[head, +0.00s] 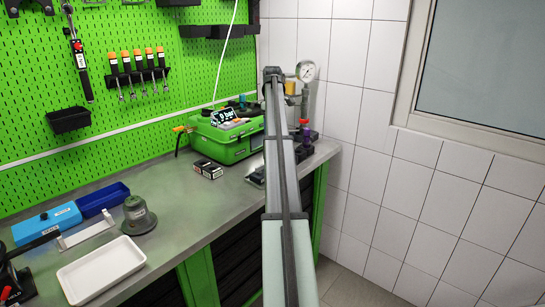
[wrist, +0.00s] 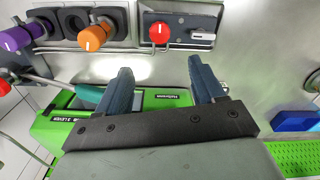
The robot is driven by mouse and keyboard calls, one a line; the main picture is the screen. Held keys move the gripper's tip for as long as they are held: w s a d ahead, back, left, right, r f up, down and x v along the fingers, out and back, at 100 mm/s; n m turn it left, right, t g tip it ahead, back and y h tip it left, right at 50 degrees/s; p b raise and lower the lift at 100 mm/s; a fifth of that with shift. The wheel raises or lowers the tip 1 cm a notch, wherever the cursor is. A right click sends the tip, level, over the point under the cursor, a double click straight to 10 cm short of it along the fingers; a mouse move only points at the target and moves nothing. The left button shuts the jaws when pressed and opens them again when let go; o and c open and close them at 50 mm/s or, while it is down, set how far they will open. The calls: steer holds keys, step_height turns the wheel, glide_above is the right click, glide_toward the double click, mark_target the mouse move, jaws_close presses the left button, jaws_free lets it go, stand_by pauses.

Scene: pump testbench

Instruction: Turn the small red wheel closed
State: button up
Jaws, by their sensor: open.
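A small round red wheel (wrist: 159,32) shows in the wrist view, on a dark grey block along the top. It lies just beyond the gap between the two fingers of my gripper (wrist: 160,66). The fingers are dark, spread apart and empty, with no visible contact with the wheel. A second red knob (wrist: 4,87) is cut off at the left edge of the wrist view. In the head view, my arm covers much of the pump area and my gripper cannot be made out. A small red part (head: 303,122) shows just right of the arm.
In the wrist view, an orange knob (wrist: 92,38) and a purple knob (wrist: 15,39) stand left of the red wheel. A green case (head: 225,137) sits on the grey workbench (head: 190,207). A pressure gauge (head: 306,70) stands behind my arm near the tiled wall.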

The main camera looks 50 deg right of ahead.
step_height(320, 180, down, 14)
steer(key=shift+r, duration=0.25)
stand_by(0.3)
steer(key=shift+c, duration=0.3)
steer(key=c, duration=1)
